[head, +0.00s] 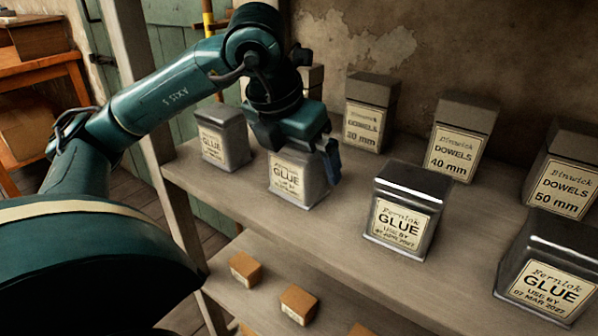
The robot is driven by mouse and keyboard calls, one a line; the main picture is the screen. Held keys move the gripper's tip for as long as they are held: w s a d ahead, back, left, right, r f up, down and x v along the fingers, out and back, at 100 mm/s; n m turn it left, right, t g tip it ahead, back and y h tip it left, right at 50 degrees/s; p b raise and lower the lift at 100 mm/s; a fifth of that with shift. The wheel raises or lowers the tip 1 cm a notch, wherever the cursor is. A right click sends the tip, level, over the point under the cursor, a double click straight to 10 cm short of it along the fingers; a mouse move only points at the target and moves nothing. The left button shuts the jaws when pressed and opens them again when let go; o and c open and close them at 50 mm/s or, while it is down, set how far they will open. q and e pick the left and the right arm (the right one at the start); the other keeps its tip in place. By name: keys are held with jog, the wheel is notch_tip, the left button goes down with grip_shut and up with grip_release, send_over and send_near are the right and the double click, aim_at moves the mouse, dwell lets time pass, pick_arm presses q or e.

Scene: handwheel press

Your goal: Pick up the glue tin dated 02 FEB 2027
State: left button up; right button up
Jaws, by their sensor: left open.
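Several silver glue tins with cream labels stand along the front of the upper shelf. My left gripper (298,150) points down over the second glue tin from the left (298,180), with its fingers open on either side of the tin's top. The gripper hides that tin's lid. I cannot tell whether the fingers touch it. Its label reads GLUE, but its date is too small to read surely. The far-left glue tin (223,138) also has an unreadable date. The glue tin right of the gripper (407,210) seems dated APR 2027. The far-right glue tin (548,270) seems dated 07 MAR 2027.
Behind stand dowel tins marked 30 mm (368,115), 40 mm (461,140) and 50 mm (563,170), close to the wall. Another tin (313,78) is partly hidden by my arm. Small orange boxes (299,304) sit on the lower shelf (255,290). A shelf post (140,70) rises at left.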

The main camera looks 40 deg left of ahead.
pick_arm(q)
jog(key=shift+w+f, duration=0.25)
jog(key=shift+f, duration=0.3)
jog(key=shift+r, duration=0.1)
jog(key=c, duration=1.4)
